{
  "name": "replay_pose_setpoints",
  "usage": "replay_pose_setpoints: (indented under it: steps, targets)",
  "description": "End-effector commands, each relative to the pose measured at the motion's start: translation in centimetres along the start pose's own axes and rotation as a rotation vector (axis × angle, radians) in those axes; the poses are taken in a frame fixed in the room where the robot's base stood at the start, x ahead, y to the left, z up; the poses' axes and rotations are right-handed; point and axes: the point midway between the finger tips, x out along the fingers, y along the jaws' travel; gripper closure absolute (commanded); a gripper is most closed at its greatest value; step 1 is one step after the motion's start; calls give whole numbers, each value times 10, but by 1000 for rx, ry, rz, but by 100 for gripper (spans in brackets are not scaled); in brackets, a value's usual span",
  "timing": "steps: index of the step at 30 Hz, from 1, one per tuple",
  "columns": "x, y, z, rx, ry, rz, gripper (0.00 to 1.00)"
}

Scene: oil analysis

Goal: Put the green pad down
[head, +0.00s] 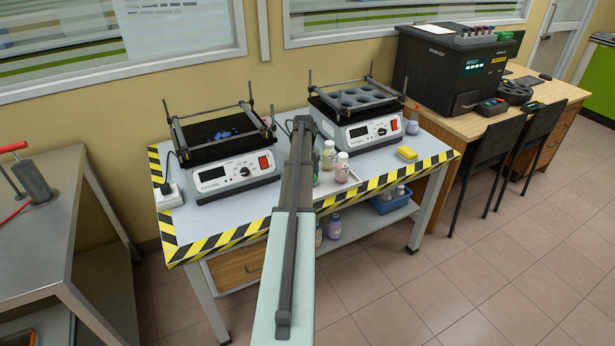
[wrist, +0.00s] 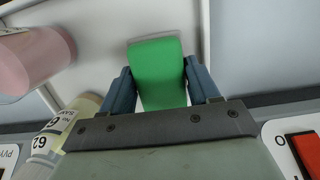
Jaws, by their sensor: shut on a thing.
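The green pad (wrist: 160,80) shows in the wrist view, held between the two blue fingers of my gripper (wrist: 158,67). My gripper is shut on it. A white tray (wrist: 100,35) lies under and around the pad in that view; I cannot tell whether the pad touches it. Part of the tray (head: 326,187) shows there just right of my arm on the striped table.
Two shaker machines stand on the table, one left (head: 222,173) and one right (head: 362,131). A pink bottle (head: 342,168) and a pale yellow bottle (head: 329,156) stand beside my arm. A yellow sponge (head: 406,153) lies at the right. The table's front left is clear.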

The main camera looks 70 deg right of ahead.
Motion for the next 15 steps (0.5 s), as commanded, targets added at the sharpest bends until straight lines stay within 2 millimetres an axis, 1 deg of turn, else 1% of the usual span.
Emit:
replay_pose_setpoints:
  steps: [1, 3, 14, 15]
  targets:
    - [6, 0, -1, 0, -1, 0, 64]
    - [10, 0, -1, 0, 0, 0, 64]
    - [12, 0, -2, 0, 0, 0, 64]
    - [12, 0, -2, 0, 0, 0, 37]
